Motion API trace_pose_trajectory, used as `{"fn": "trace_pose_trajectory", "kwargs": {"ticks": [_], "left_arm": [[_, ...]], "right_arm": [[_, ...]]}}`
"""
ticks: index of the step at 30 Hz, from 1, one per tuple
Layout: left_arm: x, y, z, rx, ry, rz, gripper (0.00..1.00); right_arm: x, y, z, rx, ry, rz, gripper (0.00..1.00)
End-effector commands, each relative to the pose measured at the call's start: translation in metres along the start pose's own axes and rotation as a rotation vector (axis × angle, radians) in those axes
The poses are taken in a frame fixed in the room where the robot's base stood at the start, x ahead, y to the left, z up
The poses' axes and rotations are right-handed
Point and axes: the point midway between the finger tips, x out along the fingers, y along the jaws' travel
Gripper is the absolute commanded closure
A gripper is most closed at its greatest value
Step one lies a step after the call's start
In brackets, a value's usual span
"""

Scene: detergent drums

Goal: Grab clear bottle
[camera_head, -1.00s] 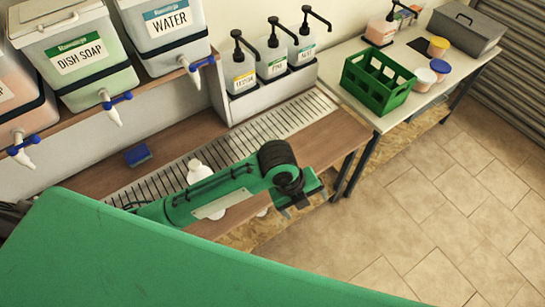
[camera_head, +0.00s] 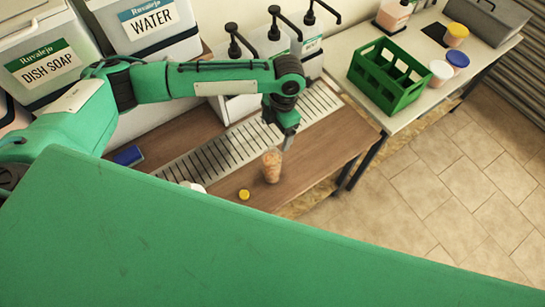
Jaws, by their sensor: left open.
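A clear bottle (camera_head: 271,167) with a brownish-orange tint stands upright on the wooden counter (camera_head: 325,150), near its front edge. My left gripper (camera_head: 287,143) points down just above and behind the bottle, slightly to its right. It is open, and nothing shows between its fingers. Whether a finger touches the bottle's top I cannot tell. My right gripper is not in view.
A yellow cap (camera_head: 244,195) lies left of the bottle. A white item (camera_head: 193,187) is partly hidden by my green body. A blue block (camera_head: 128,155) lies at the left. A green crate (camera_head: 388,75) stands on the side table. Pump bottles (camera_head: 310,42) stand behind my arm.

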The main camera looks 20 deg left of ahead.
Motion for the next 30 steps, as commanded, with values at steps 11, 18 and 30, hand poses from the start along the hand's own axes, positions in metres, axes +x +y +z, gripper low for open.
{"fn": "trace_pose_trajectory", "kwargs": {"ticks": [11,18,30], "left_arm": [[0.065,-0.001,0.000,-0.003,0.002,-0.001,0.15],[0.078,-0.001,0.001,-0.003,0.000,0.000,0.15],[0.122,0.001,0.003,-0.003,0.001,0.000,0.15]], "right_arm": [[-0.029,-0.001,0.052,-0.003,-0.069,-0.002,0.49],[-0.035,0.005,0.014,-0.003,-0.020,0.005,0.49],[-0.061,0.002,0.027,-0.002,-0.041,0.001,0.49]]}}
